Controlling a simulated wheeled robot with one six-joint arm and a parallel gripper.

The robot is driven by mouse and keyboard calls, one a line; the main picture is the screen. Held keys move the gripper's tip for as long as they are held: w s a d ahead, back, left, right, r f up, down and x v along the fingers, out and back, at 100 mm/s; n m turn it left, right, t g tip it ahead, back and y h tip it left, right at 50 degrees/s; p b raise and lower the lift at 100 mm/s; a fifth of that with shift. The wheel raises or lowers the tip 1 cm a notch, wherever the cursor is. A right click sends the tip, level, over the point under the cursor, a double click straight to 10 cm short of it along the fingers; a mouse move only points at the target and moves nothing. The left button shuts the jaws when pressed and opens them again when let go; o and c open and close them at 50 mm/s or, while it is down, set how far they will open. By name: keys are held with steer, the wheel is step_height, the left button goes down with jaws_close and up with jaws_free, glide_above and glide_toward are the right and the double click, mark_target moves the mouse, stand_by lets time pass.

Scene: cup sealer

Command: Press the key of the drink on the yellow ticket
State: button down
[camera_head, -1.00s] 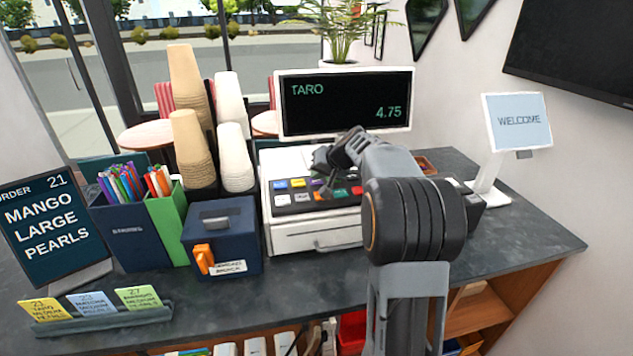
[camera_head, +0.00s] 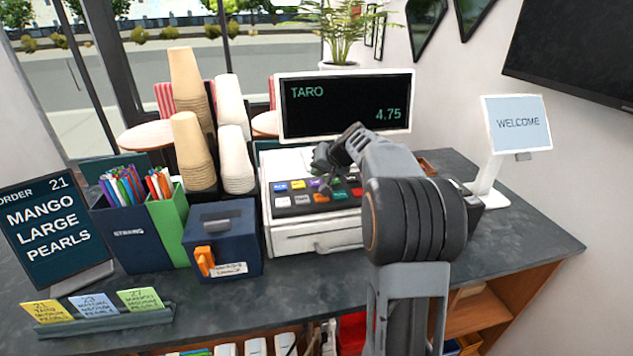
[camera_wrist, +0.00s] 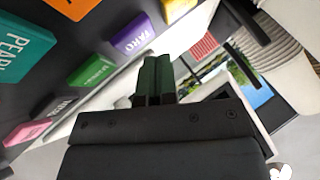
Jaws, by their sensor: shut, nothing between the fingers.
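The yellow ticket (camera_head: 47,312) stands at the left of the ticket holder; its small text seems to read 21, taro, medium, pearls. The register (camera_head: 315,232) has coloured keys, and its display (camera_head: 344,105) reads TARO 4.75. The purple key (camera_head: 315,183) is partly hidden by my gripper; in the wrist view the purple key (camera_wrist: 133,38) reads TARO. My gripper (camera_head: 324,188) is shut and empty over the keypad. In the wrist view its fingertips (camera_wrist: 156,65) show near the purple, green (camera_wrist: 92,75) and yellow (camera_wrist: 177,8) keys. Whether they touch a key is unclear.
The order board (camera_head: 52,228) reads 21, mango, large, pearls. Cup stacks (camera_head: 191,150), a straw holder (camera_head: 130,235) and a dark blue box (camera_head: 222,245) stand left of the register. A WELCOME screen (camera_head: 518,123) stands right. The counter front is mostly clear.

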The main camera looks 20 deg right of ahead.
mark_target(317, 182)
steer(key=shift+r, duration=0.1)
steer(key=shift+r+p, duration=1.7)
steer(key=shift+r, duration=0.75)
steer(key=shift+s+a, duration=0.15)
steer(key=shift+a, duration=0.05)
steer(key=s+a+n+g+h, duration=0.1)
steer(key=s+a+n+g, duration=0.1)
steer(key=s+a, duration=0.9)
steer(key=s+f+n+g+h, duration=0.1)
steer(key=s+f, duration=0.2)
steer(key=s, duration=0.6)
steer(key=s+a+f+n+h, duration=0.1)
steer(key=s+f, duration=0.3)
steer(key=s, duration=0.5)
steer(key=shift+s+g+h, duration=0.4)
